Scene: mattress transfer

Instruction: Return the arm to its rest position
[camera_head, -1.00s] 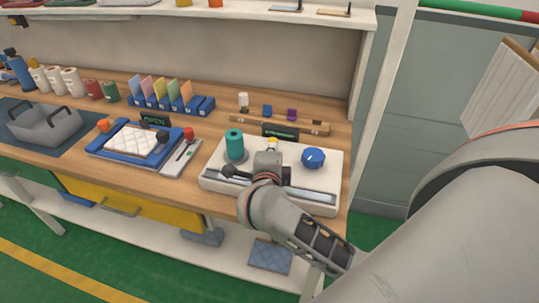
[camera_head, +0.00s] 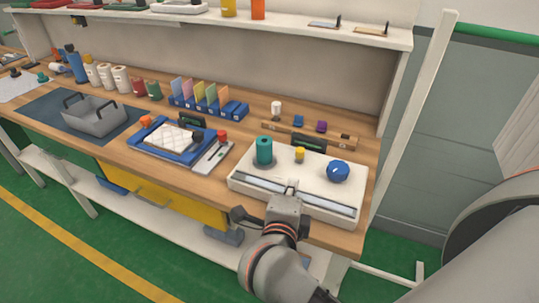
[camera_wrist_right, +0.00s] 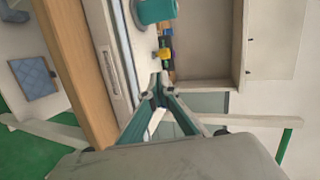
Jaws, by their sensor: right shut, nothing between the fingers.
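My right gripper (camera_head: 291,185) is at the front edge of the white station (camera_head: 255,163), with its arm coming in from the bottom of the head view. In the right wrist view its two fingers (camera_wrist_right: 159,85) meet at the tips, shut with nothing between them. A white quilted mattress (camera_head: 172,136) lies in the blue tray (camera_head: 150,152), left of the station and apart from the gripper. My left gripper does not show.
The station carries a teal cylinder (camera_head: 264,151), a yellow knob (camera_head: 299,155) and a blue knob (camera_head: 338,171). A grey basket (camera_head: 94,116) stands further left. A shelf (camera_head: 300,30) runs above the bench. The green floor in front is open.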

